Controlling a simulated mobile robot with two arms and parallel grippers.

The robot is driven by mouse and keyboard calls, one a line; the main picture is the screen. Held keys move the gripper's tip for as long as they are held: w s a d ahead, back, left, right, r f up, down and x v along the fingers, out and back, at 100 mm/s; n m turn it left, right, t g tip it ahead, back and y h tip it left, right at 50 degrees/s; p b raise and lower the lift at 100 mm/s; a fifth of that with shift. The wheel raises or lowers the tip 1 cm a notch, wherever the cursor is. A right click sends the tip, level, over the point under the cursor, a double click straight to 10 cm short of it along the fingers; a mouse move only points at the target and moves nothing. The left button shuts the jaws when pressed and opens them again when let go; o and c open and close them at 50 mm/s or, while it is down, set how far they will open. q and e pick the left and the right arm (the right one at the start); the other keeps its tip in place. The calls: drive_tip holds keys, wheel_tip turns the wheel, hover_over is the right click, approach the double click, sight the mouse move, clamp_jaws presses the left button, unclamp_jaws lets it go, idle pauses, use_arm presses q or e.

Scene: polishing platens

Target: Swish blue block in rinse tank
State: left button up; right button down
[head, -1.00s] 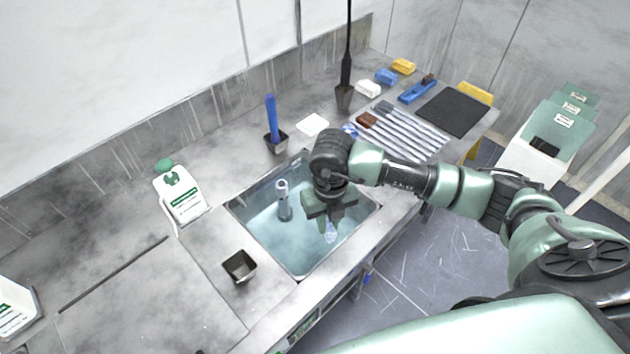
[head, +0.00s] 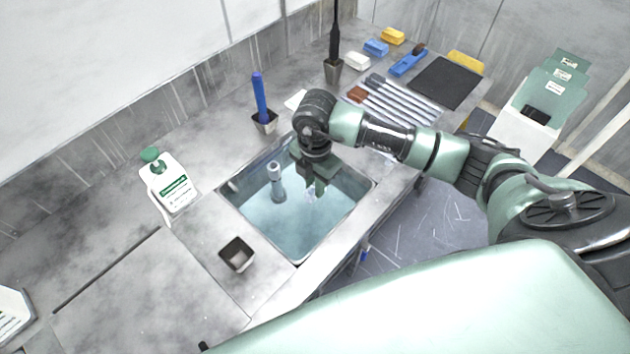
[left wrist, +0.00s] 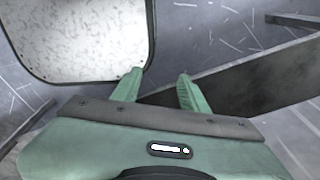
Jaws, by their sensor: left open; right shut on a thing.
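The rinse tank (head: 262,236) is a sink with pale blue water in the counter. My right gripper (head: 312,192) reaches down into its back right part, fingers low over or in the water. It is shut on a small pale bluish piece, mostly hidden by the fingers and blurred by the water; I cannot tell its shape or whether it is the blue block. A separate blue block (head: 376,47) lies on the back counter between a yellow and a white one. My left gripper (left wrist: 160,85) is open and empty in the left wrist view, outside the head view.
A grey upright cylinder (head: 275,182) stands in the tank, left of my right gripper. A black cup (head: 237,254) sits at the front left, a white bottle (head: 170,187) at the left, and a cup with a blue stick (head: 260,98) behind. Several grey-handled tools lie at the right.

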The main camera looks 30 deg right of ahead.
wheel_tip(320, 180, down, 14)
drive_tip(key=b, duration=1)
drive_tip(key=shift+f, duration=0.1)
idle(1.3)
idle(1.2)
